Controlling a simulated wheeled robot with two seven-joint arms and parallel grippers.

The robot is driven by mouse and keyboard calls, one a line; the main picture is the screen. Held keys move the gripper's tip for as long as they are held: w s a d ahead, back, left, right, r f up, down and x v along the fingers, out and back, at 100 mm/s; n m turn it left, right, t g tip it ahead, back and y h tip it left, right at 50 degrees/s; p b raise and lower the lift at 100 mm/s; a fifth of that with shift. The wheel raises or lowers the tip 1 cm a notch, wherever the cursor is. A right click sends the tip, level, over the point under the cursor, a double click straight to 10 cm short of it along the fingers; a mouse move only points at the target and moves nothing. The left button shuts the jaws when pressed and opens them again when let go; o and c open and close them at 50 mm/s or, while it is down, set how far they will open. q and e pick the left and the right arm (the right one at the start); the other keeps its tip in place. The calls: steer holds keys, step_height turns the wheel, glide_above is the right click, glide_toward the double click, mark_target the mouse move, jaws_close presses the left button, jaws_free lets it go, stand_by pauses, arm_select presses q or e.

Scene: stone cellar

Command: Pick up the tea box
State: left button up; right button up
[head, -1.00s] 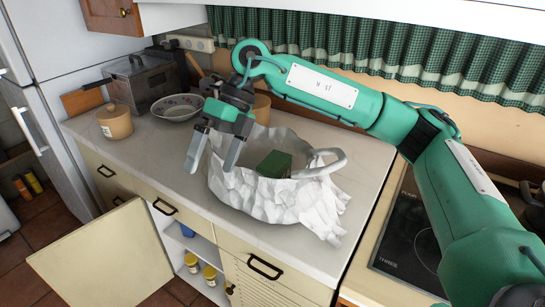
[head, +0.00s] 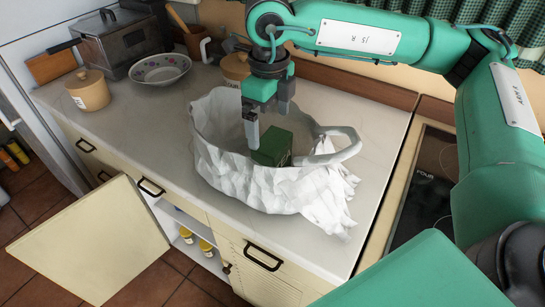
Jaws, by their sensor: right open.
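The tea box (head: 273,147) is a dark green box inside a white crumpled bag (head: 225,165) on the counter. Its top and part of its sides show above the bag's rim; its lower part is hidden by the bag wall. My right gripper (head: 267,122) points down over the bag's opening. It is open, with one finger near the left side of the box and the other behind it. I cannot tell whether either finger touches the box. My left gripper is not in view.
The bag's looped handle (head: 338,150) stands up right of the box. A cupboard door (head: 95,240) hangs open below. A hob (head: 420,195) lies right.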

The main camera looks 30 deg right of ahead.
mark_target(272, 140)
steer(key=shift+s+f, duration=0.15)
steer(key=shift+f, duration=0.35)
steer(key=f, duration=0.2)
steer(key=f+p, duration=0.1)
steer(key=shift+s+d+f, duration=0.15)
steer(key=shift+s+f, duration=0.1)
steer(key=shift+f, duration=0.55)
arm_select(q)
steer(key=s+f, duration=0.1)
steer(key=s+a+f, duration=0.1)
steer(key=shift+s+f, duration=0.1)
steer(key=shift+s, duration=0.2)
arm_select(e)
steer(key=c, duration=1.3)
